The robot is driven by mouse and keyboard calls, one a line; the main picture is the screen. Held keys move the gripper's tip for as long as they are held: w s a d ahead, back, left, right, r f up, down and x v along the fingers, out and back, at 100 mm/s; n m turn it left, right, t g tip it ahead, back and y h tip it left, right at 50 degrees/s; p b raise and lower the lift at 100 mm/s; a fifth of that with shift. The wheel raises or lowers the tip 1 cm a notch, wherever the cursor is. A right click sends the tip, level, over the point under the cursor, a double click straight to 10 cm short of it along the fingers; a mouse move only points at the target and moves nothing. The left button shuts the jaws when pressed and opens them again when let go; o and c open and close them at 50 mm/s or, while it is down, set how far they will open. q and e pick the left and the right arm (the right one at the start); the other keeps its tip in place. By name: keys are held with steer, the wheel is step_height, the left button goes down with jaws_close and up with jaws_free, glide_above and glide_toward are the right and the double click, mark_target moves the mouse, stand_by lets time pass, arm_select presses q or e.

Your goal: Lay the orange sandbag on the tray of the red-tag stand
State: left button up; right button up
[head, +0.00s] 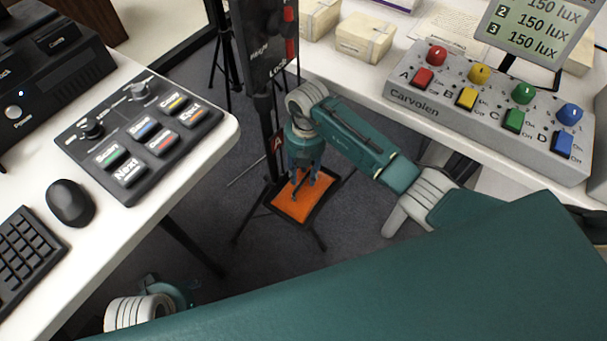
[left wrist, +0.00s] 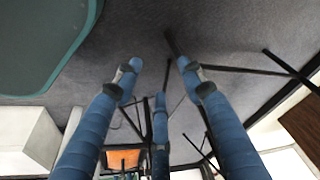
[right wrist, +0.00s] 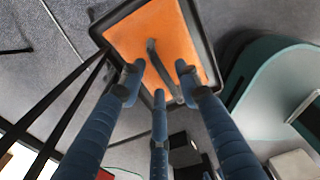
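The orange sandbag (head: 293,205) lies flat within the dark rim of the tray (head: 318,212) on a black stand. My left gripper (left wrist: 158,75) is open and empty above the floor. The sandbag also shows small in the left wrist view (left wrist: 122,160).
A white table (head: 225,130) with a control panel (head: 140,135), mouse and keyboard is at left. Another table at right carries a button box (head: 490,110), a display and pale boxes (head: 364,37). Stand legs spread over the grey floor.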

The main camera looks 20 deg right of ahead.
step_height(320, 180, up, 6)
steer(key=shift+w+d+r+p, duration=0.1)
steer(key=shift+p, duration=0.5)
arm_select(q)
step_height(320, 180, down, 5)
steer(key=shift+f, duration=0.1)
